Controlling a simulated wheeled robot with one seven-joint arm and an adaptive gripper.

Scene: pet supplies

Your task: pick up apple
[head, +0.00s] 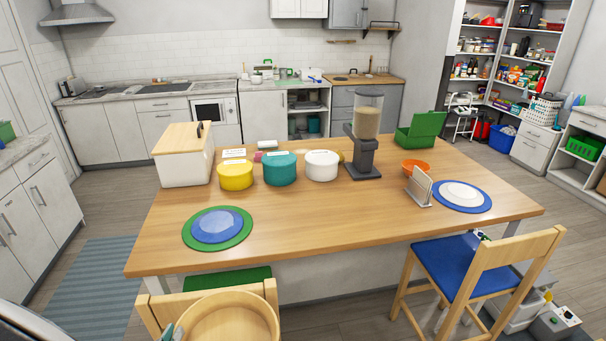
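I cannot make out an apple for certain in the head view. A small yellowish thing (342,156) shows partly behind the white canister, too small and covered to identify. A small pinkish thing (268,144) lies behind the yellow and teal canisters, also unclear. The wooden table (310,230) fills the middle of the view. My gripper is not in view.
Chairs, including a blue-seated one (455,267), block the near side.

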